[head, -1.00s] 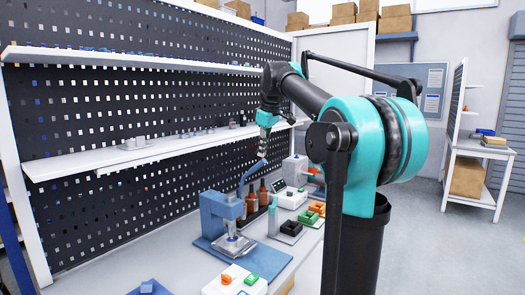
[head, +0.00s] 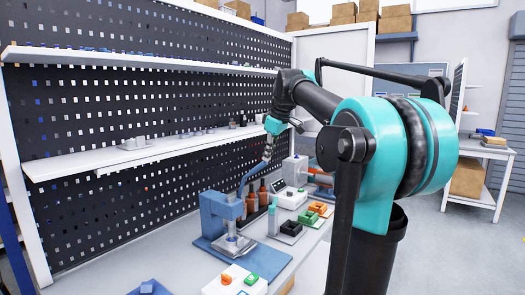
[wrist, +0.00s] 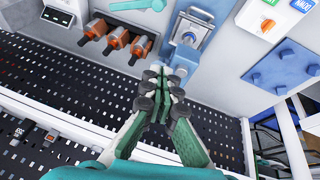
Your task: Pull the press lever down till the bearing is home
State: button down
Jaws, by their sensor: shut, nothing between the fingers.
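The blue press (head: 216,222) stands on a blue base plate on the bench in the head view, with a silver part (head: 235,241) under its ram. The bearing is too small to make out.
A white box with orange and green buttons (head: 236,281) is at the front. A shelf (head: 150,153) and black pegboard stand behind.

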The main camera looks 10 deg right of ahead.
jog(key=s+d+f+t+y, duration=0.4)
jog(key=s+d+f, duration=0.3)
jog(key=f, duration=0.4)
notch_tip(320, 180, down, 15)
jog(key=s+d+t+y, duration=0.1)
jog(key=shift+f+m+t, duration=0.15)
jog(key=shift+m+t, duration=0.15)
jog(key=shift+t, duration=0.1)
jog(key=shift+s, duration=0.1)
jog(key=shift+d, duration=0.1)
